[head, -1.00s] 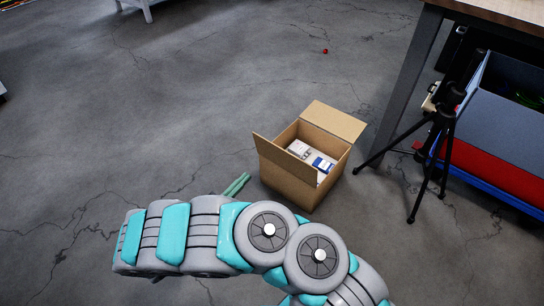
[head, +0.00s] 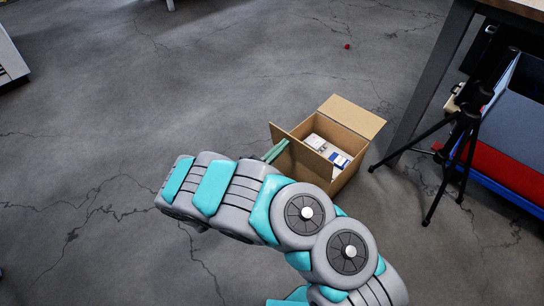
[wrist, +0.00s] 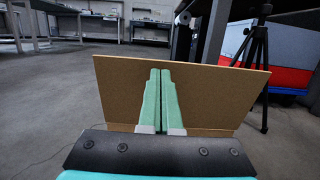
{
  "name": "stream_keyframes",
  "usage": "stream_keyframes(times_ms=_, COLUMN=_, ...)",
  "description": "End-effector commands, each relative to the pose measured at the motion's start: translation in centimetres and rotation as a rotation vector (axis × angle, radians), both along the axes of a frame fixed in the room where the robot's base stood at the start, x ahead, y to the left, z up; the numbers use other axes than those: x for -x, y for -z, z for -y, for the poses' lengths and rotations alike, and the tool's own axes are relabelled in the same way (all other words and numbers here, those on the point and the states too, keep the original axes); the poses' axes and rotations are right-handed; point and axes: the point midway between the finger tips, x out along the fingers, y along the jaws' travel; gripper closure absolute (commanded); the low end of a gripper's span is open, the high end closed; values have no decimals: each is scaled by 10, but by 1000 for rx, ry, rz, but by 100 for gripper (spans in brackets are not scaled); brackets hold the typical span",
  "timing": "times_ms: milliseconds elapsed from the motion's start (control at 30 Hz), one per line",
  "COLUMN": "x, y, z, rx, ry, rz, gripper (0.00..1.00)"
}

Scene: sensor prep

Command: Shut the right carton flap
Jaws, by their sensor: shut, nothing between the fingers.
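The brown open carton (head: 345,176) stands on the floor, with white and blue packages (head: 330,152) inside. Its near-left flap (head: 303,153) stands raised along the near rim. Its far flap (head: 352,115) stands open at the back right. I cannot tell which flap the task calls right. My gripper (head: 277,150) is shut and empty at the outer side of the near-left flap. In the wrist view the closed fingers (wrist: 160,95) overlap the same broad flap (wrist: 110,90); contact looks likely but is not certain. The carton's interior is hidden behind it there.
A black tripod (head: 462,125) stands right of the carton, beside a table leg (head: 432,85) and a blue-and-red bin (head: 500,165). A small red ball (head: 347,46) lies on the floor farther back. The floor to the left is clear.

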Motion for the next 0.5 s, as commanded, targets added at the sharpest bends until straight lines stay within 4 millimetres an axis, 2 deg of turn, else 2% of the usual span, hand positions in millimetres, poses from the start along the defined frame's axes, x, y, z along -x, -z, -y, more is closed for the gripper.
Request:
stream_keyframes(times_ms=133, x=-7, y=-2, z=5, rx=-1, ry=0, rz=1, gripper=100)
stream_keyframes(times_ms=500, x=-8, y=-2, z=5, rx=-1, ry=0, rz=0, gripper=100)
